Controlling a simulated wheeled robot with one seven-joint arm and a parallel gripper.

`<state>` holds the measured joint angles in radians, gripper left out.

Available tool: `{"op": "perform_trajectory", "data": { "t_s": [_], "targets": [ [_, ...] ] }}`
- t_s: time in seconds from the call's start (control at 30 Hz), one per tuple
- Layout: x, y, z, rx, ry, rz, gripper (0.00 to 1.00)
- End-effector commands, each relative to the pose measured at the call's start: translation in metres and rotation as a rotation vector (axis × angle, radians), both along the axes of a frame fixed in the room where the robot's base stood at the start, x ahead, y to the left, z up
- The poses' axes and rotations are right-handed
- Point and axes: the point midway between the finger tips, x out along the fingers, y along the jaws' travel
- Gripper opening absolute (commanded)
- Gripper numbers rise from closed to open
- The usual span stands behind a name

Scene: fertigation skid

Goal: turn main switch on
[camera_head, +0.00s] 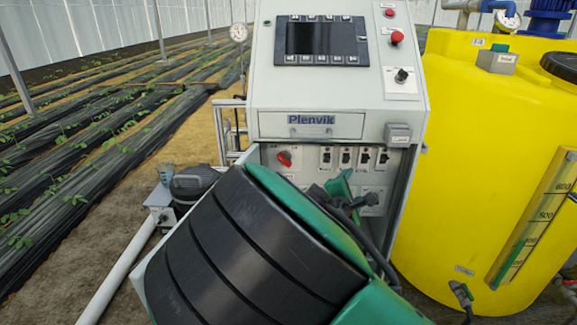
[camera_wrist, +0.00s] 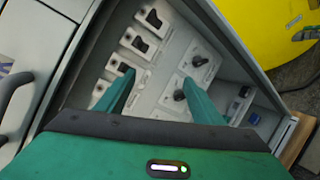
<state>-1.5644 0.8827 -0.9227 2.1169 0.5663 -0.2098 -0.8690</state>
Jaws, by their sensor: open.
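A red rotary knob (camera_head: 285,158), which looks like the main switch, sits at the left of the recessed lower panel (camera_head: 312,158) of the grey control cabinet (camera_head: 345,78). Its label and position are too small to read. It does not show in the wrist view. My gripper (camera_wrist: 163,90) is open, its two green fingers apart with nothing between them. It points at the lower panel, where black switches (camera_wrist: 140,45) and two black rotary knobs (camera_wrist: 189,78) show around and between the fingers. In the head view my arm hides much of the panel's lower part.
Above are a drawer front with a handle (camera_head: 310,133), a screen (camera_head: 320,40), a red button (camera_head: 397,37) and a black knob (camera_head: 402,75). The bay's side walls border the panel. A yellow tank (camera_head: 480,130) stands close at right; crop rows (camera_head: 90,110) lie left.

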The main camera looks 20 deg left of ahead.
Motion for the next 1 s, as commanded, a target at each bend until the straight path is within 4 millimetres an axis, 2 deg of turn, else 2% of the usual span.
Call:
{"op": "perform_trajectory", "data": {
  "t_s": [0.03,0.13,0.2,0.33,0.43,0.57,1.0],
  "targets": [
    [-0.009,0.037,0.004,-0.054,-0.040,0.081,0.61],
    [-0.027,0.097,0.014,-0.145,-0.115,0.218,0.61],
    [-0.041,0.130,0.019,-0.195,-0.160,0.294,0.61],
    [-0.062,0.171,0.026,-0.256,-0.218,0.388,0.61],
    [-0.068,0.185,0.028,-0.274,-0.239,0.417,0.61],
    [-0.062,0.189,0.028,-0.280,-0.243,0.422,0.61],
    [0.009,0.204,0.028,-0.277,-0.242,0.419,0.61]
  ]
}}
